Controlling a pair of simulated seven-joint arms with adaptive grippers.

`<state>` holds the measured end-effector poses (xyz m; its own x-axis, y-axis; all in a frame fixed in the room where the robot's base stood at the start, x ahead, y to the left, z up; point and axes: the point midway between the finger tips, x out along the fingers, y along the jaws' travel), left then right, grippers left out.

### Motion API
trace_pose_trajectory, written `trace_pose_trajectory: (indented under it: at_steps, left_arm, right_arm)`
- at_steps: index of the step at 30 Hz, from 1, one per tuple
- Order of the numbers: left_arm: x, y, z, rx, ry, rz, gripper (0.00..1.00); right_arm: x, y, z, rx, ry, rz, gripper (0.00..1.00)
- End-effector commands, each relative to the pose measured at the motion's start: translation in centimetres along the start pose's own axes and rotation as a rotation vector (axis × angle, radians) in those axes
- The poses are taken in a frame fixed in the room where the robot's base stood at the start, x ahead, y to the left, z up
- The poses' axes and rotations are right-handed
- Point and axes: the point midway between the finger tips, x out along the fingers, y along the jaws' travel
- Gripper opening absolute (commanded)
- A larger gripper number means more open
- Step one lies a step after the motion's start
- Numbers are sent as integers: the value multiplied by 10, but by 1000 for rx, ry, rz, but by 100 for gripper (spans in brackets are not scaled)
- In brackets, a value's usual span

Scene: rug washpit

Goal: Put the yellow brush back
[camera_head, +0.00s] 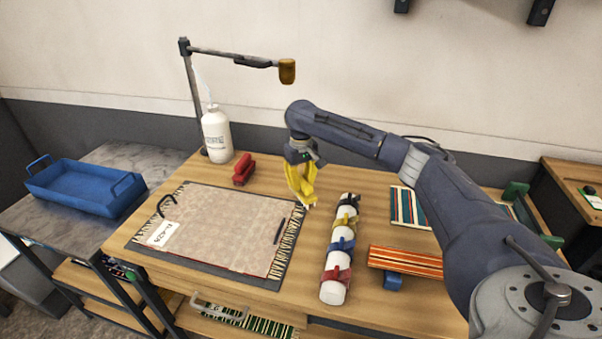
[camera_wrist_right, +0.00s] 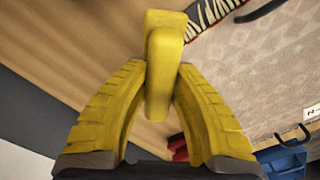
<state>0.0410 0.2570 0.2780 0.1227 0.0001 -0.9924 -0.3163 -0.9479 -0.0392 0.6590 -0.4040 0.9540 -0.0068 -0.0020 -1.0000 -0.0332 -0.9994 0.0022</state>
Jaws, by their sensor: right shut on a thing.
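My right gripper (camera_head: 300,183) hangs over the wooden table, just right of the rug's back right corner. In the right wrist view its yellow fingers (camera_wrist_right: 160,90) are shut on the yellow brush (camera_wrist_right: 164,45). The brush's yellow body stands out between and beyond the fingertips. In the head view brush and fingers blend in colour, so I cannot tell their exact edges or whether the brush touches the table. A red brush (camera_head: 243,169) lies on the table left of the gripper. My left gripper is not in view.
A white roll with coloured clips (camera_head: 333,291) lies front right, near striped pieces (camera_head: 406,261). A blue tray (camera_head: 75,190) sits left.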

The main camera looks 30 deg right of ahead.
Motion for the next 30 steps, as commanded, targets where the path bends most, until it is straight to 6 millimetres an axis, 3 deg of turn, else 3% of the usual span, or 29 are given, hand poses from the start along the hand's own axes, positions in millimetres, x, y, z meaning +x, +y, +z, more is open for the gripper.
trace_pose_trajectory:
  at_steps: [15,30]
  left_arm:
    - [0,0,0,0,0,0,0]
    - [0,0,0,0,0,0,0]
  right_arm:
    - [-1,38,-68,2,-1,-1,0]
    - [-1,50,-89,-2,0,0,0]
